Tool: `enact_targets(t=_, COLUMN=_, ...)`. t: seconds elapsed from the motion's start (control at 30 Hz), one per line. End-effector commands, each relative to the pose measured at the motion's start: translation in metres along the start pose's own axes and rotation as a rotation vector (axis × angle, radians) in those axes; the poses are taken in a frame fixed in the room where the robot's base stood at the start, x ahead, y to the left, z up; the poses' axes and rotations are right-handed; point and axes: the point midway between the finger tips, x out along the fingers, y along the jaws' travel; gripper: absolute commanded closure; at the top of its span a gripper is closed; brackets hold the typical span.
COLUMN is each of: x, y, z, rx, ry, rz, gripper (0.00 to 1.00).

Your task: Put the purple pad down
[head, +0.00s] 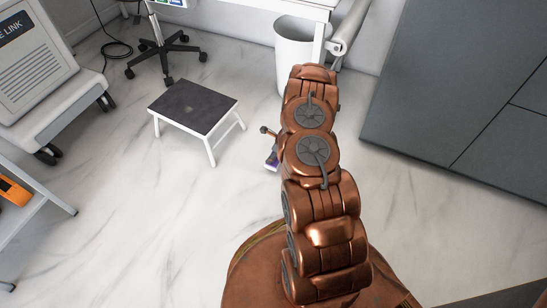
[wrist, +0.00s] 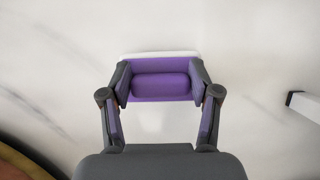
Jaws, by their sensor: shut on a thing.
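The purple pad (wrist: 160,87) has a white edge along its far side and sits between the two fingertips of my gripper (wrist: 160,82) in the wrist view. My gripper is shut on it, one finger at each side. Pale marble floor shows behind the pad; its height above the floor is hard to tell. In the head view, my arm hides most of the gripper, and only a small purple bit of the pad (head: 272,166) shows left of the arm.
A step stool (head: 193,106) with a dark top and white legs stands left of my gripper. A white bin (head: 295,55) stands behind my arm, and a grey cabinet (head: 440,80) is at the right. A wheeled machine (head: 40,70) is at the left. The floor between is clear.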

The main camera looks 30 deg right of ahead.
Motion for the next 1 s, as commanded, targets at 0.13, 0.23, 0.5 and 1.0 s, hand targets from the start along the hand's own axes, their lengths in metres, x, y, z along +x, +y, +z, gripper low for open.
enact_targets(t=0.13, x=0.008, y=-0.002, z=-0.003, rx=0.001, ry=-0.001, rz=0.001, gripper=0.66)
enact_targets(t=0.23, x=0.019, y=-0.002, z=-0.008, rx=0.001, ry=-0.001, rz=0.001, gripper=0.66)
enact_targets(t=0.5, x=0.034, y=-0.002, z=-0.013, rx=0.0, ry=-0.001, rz=0.001, gripper=0.66)
enact_targets(t=1.0, x=0.035, y=-0.002, z=-0.014, rx=0.0, ry=-0.001, rz=0.002, gripper=0.24)
